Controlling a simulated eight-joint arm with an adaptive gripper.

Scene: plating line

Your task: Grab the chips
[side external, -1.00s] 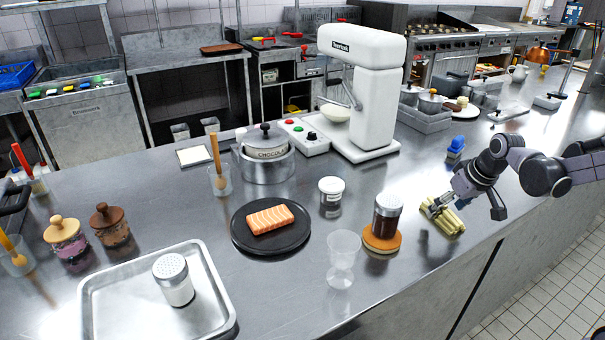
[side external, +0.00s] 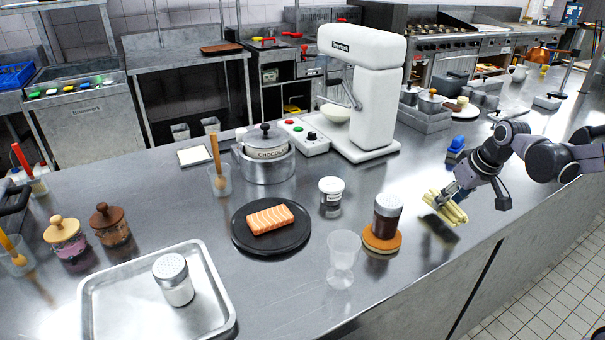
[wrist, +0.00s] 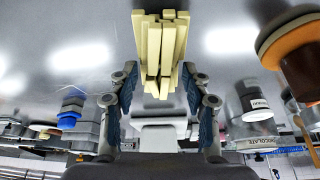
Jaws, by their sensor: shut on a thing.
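The chips (side external: 447,207) are a bundle of pale yellow sticks at the right part of the steel counter. My gripper (side external: 448,196) is shut on them and holds them a little above the counter, with a dark shadow below. In the wrist view the chips (wrist: 161,50) stick out beyond the two fingers of my gripper (wrist: 160,95), side by side with slightly uneven ends. The lower part of the bundle lies between the fingers.
A dark-filled shaker (side external: 387,222) on an orange coaster stands left of the chips. A clear goblet (side external: 342,258), a black plate (side external: 297,238) with salmon and a metal tray (side external: 215,300) lie farther left. A blue-topped item (side external: 456,146) stands behind. The counter's front edge is close.

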